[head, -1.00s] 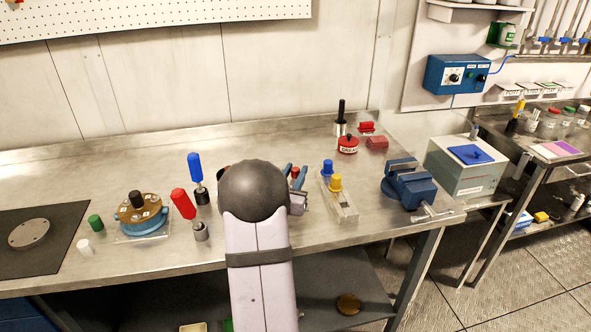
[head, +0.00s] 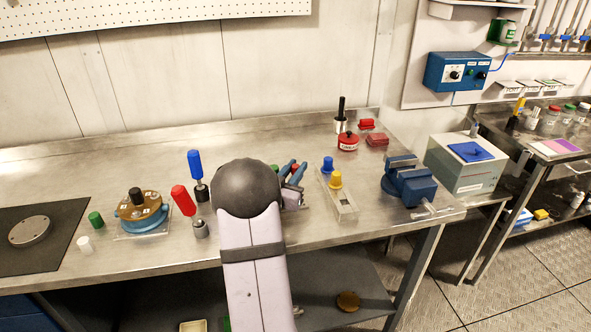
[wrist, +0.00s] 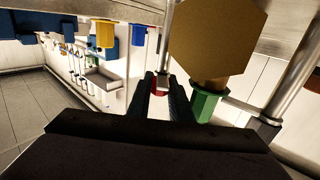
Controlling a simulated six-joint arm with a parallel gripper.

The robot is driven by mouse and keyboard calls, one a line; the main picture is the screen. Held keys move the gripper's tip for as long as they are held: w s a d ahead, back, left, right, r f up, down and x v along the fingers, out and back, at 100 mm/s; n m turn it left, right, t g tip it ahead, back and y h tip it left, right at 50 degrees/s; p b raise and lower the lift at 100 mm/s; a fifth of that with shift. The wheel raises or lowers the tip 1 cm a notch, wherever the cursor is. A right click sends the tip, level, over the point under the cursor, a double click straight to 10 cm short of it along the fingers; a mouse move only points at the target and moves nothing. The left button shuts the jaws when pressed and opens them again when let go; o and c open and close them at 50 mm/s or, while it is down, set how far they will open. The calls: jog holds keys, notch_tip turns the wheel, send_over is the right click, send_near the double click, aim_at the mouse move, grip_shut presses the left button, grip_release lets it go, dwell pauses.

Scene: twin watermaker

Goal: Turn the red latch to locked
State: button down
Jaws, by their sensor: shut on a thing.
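My gripper (head: 292,171) is beyond the dark ball of my own arm, near the middle of the bench. Its blue-grey fingers show there with a small red part between them, which looks like the red latch (head: 295,167). In the wrist view my gripper (wrist: 161,88) is shut on the red latch (wrist: 158,92), with a pale metal piece beside it. My arm hides most of the latch's mount in the head view. I cannot read the latch's angle or any locked mark.
Just right of my gripper stands a clear block with a blue knob (head: 328,163) and a yellow knob (head: 336,180). A red-handled tool (head: 184,201) and a blue-handled one (head: 195,165) stand left. In the wrist view a brass hexagon (wrist: 215,40) and green fitting (wrist: 204,104) are close right.

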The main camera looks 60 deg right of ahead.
jog(key=shift+g, duration=0.3)
jog(key=shift+r, duration=0.1)
jog(key=c, duration=1.9)
grip_release()
jog(key=shift+o, duration=0.2)
jog(key=shift+a, duration=0.5)
jog(key=shift+s+a+b, duration=0.25)
jog(key=shift+a+b, duration=0.2)
jog(key=shift+a, duration=1.15)
jog(key=shift+s+a+b, duration=0.2)
jog(key=shift+a+b, duration=0.25)
jog(key=shift+a, duration=1.1)
